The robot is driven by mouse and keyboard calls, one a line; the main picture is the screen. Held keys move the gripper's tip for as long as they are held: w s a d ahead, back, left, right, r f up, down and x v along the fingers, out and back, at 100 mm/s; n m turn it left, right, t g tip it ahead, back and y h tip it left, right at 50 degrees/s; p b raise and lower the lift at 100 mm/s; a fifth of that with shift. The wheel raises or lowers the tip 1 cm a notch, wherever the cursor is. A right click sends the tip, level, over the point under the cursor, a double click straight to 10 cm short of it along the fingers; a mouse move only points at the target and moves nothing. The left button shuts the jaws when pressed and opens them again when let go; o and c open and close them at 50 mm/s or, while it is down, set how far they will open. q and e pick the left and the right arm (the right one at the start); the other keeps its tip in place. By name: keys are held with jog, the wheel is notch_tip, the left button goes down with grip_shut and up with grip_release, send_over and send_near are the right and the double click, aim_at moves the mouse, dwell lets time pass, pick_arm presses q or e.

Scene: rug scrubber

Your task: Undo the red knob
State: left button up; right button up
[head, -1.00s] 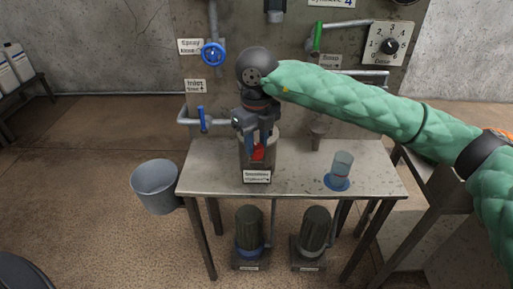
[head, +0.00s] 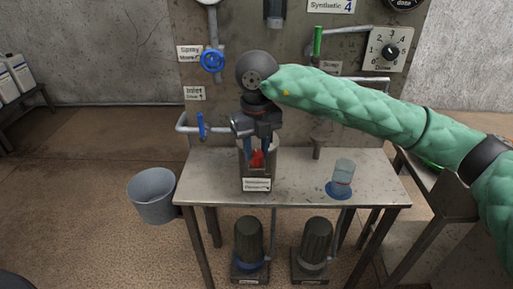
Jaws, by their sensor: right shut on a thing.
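The red knob (head: 257,159) sits on top of a grey canister (head: 245,172) with a white label, standing on the metal table. My right gripper (head: 257,152) comes down from above on the green-sleeved arm. Its two blue-grey fingers are shut on the red knob, one on each side, and partly cover it. The knob is still at the canister's top. My left gripper is not in view.
The metal table (head: 300,185) also holds a clear cup on a blue base (head: 341,180) to the right. A blue valve wheel (head: 212,61), a blue lever (head: 201,125) and a dial (head: 390,50) are on the back panel. A grey bucket (head: 152,195) stands at the left.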

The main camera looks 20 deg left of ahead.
jog(key=o, duration=1)
jog(key=shift+c, duration=0.2)
jog(key=shift+r, duration=3.95)
notch_tip(320, 180, up, 9)
jog(key=p, duration=0.3)
send_over(256, 152)
